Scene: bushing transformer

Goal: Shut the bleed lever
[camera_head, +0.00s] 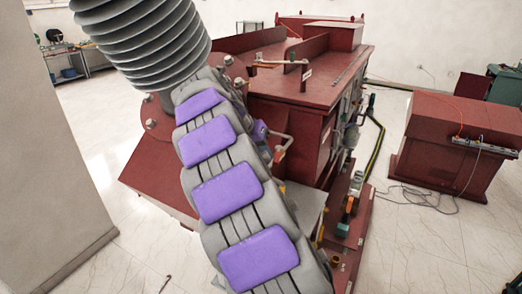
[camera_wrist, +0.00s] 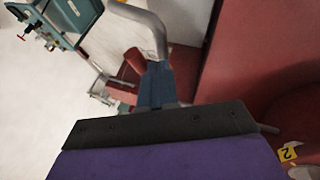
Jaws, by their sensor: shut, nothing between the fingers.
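My gripper (camera_wrist: 155,68) shows in the wrist view as blue-grey fingers held together beyond a dark plate and purple housing. It is shut and empty. A curved grey pipe (camera_wrist: 152,25) comes down from the top and ends close to the fingertips; I cannot tell whether they touch. A small red piece (camera_wrist: 135,61) shows just left of the fingertips and may be the bleed lever, but I cannot be sure. In the head view a bent pipe (camera_head: 278,135) and a small red part (camera_head: 279,155) sit beside my arm, which hides most of that area.
The dark red transformer (camera_head: 305,85) stands right of my arm, with a grey ribbed bushing (camera_head: 150,40) at upper left. A red cabinet (camera_head: 455,140) stands at right, with cables on the floor. A yellow tag marked 2 (camera_wrist: 287,154) shows at lower right. Pale floor (camera_head: 420,245) is open at right.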

